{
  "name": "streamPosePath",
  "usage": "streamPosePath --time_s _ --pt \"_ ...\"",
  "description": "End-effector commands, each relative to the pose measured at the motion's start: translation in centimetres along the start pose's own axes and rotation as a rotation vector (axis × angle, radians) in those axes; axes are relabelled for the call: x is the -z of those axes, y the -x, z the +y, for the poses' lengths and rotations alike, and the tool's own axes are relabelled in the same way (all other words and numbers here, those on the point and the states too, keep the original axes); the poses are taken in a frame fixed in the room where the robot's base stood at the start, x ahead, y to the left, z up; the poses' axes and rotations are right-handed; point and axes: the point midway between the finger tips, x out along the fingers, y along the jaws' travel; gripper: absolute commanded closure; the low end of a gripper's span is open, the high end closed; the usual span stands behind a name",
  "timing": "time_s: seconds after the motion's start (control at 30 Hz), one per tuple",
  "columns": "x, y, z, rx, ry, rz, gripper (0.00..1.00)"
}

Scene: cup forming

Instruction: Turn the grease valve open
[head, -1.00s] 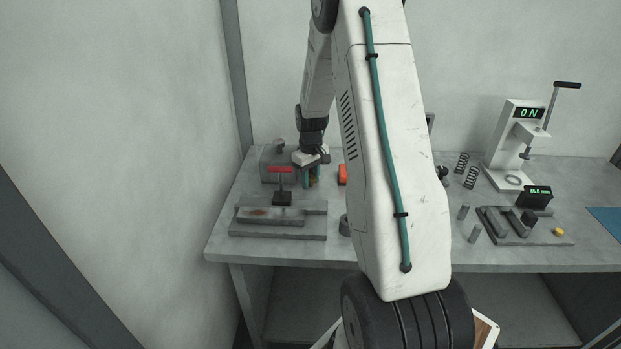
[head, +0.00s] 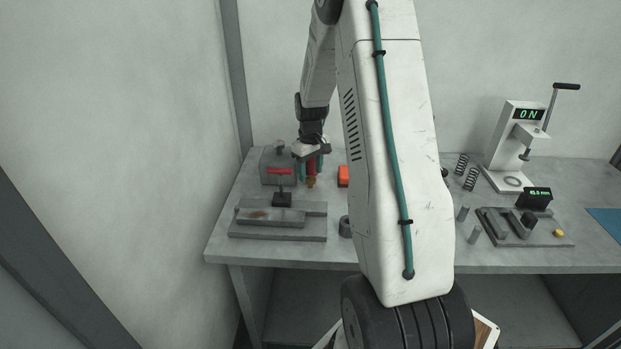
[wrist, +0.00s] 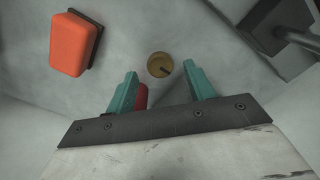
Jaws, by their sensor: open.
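A small brass body (head: 311,183), which looks like the grease valve, stands on the bench right of a grey box. Its round brass top, with a dark slot or pin, shows in the wrist view (wrist: 159,65), just beyond my fingertips. A red part (head: 311,163), perhaps its lever, shows between my teal fingers; in the wrist view (wrist: 141,97) it lies against or beside the left finger, partly hidden. My gripper (head: 312,172) points down, open, above the brass body. It also shows in the wrist view (wrist: 162,82). Contact with the red part cannot be told.
The grey box (head: 267,159) stands behind left. A clamp with a red handle (head: 280,171) rises from a stepped grey fixture (head: 310,226) in front. An orange block (head: 343,176) lies to the right. A press (head: 507,135) and gauge fixture (head: 550,238) stand farther right.

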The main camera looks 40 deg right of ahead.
Motion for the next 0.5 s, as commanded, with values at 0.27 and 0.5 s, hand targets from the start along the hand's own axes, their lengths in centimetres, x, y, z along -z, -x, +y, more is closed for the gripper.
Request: streamPosePath --time_s 0.27,0.5 --pt "0.0 3.7 0.0 -0.001 0.000 0.001 0.47" --pt "0.0 4.1 0.0 0.000 0.001 0.000 0.47"
